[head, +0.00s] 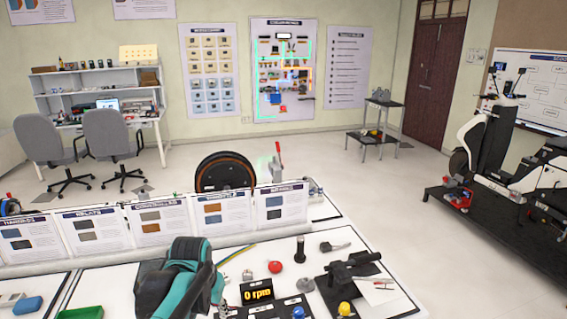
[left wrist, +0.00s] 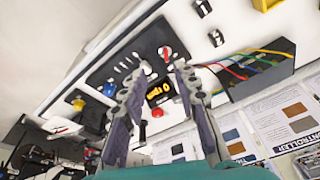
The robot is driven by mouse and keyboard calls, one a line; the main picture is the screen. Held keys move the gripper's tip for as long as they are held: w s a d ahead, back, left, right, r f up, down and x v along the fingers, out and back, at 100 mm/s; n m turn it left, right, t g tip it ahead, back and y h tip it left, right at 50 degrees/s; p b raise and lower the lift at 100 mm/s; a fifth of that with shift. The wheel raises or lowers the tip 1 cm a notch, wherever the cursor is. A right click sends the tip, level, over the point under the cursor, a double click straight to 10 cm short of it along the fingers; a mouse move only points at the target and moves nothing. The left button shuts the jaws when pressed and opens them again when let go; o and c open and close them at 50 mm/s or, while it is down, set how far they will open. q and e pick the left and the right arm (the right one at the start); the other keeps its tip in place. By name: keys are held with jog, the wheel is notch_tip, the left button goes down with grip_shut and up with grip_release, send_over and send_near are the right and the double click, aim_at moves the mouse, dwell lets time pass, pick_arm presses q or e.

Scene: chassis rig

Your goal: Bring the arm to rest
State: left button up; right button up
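My left gripper (head: 185,278), teal and dark grey, is low in the head view, above the white bench. In the left wrist view its two grey fingers (left wrist: 158,80) stand apart, with nothing held between them. Beyond the fingers is a black panel with a lit "0 rpm" display (left wrist: 160,92). The same display (head: 257,292) shows just right of the gripper in the head view. The gripper looks clear of the panel, but I cannot tell its exact height. My right gripper is in neither view.
A red mushroom button (head: 275,267), an upright black grip (head: 300,249) and a black clamp-like device (head: 352,268) are on the bench to the right. A black box with coloured wires (left wrist: 262,72) stands nearby. Upright label cards (head: 157,222) line the bench's back.

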pick_arm(q)
jog(key=s+f+n+t, duration=0.1)
jog(key=s+t, duration=0.3)
jog(key=s, duration=1.1)
jog(key=shift+s+f+n, duration=0.15)
jog(key=shift+f+n, duration=0.25)
jog(key=shift+f, duration=0.35)
